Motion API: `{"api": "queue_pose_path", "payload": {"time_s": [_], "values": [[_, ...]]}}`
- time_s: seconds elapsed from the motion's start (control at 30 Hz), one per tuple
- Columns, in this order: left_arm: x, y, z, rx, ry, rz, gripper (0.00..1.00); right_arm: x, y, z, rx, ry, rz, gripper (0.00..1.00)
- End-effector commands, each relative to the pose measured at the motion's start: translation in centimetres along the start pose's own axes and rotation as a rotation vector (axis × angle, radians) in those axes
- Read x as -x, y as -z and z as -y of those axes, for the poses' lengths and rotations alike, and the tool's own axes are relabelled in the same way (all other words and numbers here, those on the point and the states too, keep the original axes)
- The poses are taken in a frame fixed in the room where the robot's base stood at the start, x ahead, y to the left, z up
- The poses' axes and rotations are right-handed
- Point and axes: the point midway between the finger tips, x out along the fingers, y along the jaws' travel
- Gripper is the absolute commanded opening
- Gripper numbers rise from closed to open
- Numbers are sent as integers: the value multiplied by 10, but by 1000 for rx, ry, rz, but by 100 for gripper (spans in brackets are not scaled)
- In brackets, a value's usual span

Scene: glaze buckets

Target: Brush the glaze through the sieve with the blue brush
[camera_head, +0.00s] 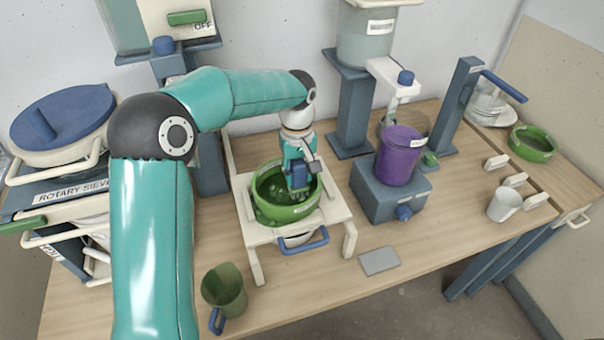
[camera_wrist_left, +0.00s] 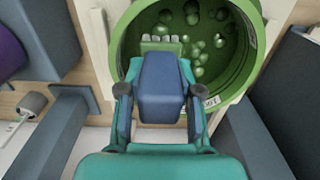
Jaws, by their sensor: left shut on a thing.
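The green sieve (camera_head: 287,214) sits on a cream stand (camera_head: 333,212); it also shows in the left wrist view (camera_wrist_left: 248,60). Several lumps of green glaze (camera_wrist_left: 192,17) lie inside it. My left gripper (camera_head: 300,176) is inside the sieve's rim, shut on the blue brush (camera_wrist_left: 161,80). The brush's pale bristles (camera_wrist_left: 163,43) point down toward the glaze; whether they touch the mesh cannot be told. My right gripper is not in view.
A green jug (camera_head: 224,290) stands at the front. A purple container (camera_head: 398,156) sits on a blue-grey machine to the right. A grey slab (camera_head: 379,260) lies in front of it. A white cup (camera_head: 504,205) and another green sieve (camera_head: 532,144) are farther right. The rotary siever (camera_head: 62,125) is left.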

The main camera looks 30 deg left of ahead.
Motion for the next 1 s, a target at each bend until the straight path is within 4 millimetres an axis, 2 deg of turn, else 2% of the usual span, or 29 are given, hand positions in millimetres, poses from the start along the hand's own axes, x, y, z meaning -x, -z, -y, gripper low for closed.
{"api": "queue_pose_path", "payload": {"time_s": [0.03, 0.6, 1.0], "values": [[-5, 0, 8, 1, 8, 5, 0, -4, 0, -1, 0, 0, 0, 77], [-4, 6, 58, 0, 11, 6, 0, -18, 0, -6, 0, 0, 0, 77], [-3, 6, 65, -1, 12, 7, 0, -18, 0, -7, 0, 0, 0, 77]]}}
